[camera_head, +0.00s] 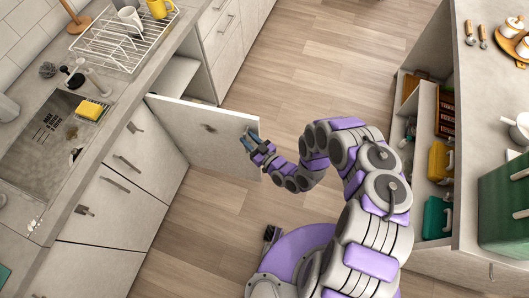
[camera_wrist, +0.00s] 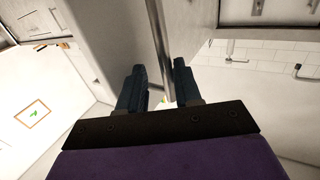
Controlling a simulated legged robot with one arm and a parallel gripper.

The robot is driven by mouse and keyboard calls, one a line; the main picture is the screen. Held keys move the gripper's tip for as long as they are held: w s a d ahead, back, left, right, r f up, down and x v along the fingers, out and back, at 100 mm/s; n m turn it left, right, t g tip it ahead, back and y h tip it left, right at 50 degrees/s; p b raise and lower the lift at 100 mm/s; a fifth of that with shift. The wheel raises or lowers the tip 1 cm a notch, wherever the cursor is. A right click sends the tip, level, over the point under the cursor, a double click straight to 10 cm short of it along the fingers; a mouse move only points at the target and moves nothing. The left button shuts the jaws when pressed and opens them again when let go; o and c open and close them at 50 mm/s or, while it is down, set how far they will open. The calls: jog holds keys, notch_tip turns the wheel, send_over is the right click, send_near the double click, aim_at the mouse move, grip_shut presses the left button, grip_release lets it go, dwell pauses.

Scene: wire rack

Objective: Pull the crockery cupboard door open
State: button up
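The white cupboard door (camera_head: 185,122) stands swung out from the left counter, with a small dark handle (camera_head: 209,128) on its face. Behind it the cupboard opening and a pale shelf (camera_head: 178,76) show. My gripper (camera_head: 250,141) is at the door's free outer edge. In the wrist view my gripper's two dark fingers (camera_wrist: 160,88) are spread apart, with a narrow upright strip, apparently the door edge, showing between them. I cannot tell whether either finger touches the door.
The left counter holds a sink (camera_head: 42,140), a yellow sponge (camera_head: 89,110) and a wire rack (camera_head: 122,42) with mugs. A right counter (camera_head: 490,85) has open shelves below with bottles and boxes. The wooden floor (camera_head: 310,60) between is clear.

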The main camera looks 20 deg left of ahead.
jog(key=b+v, duration=0.4)
jog(key=v, duration=1.1)
jog(key=shift+s+a, duration=0.15)
jog(key=shift+s, duration=0.15)
jog(key=shift+d, duration=0.3)
jog(key=shift+a+f, duration=0.1)
jog(key=shift+f, duration=0.05)
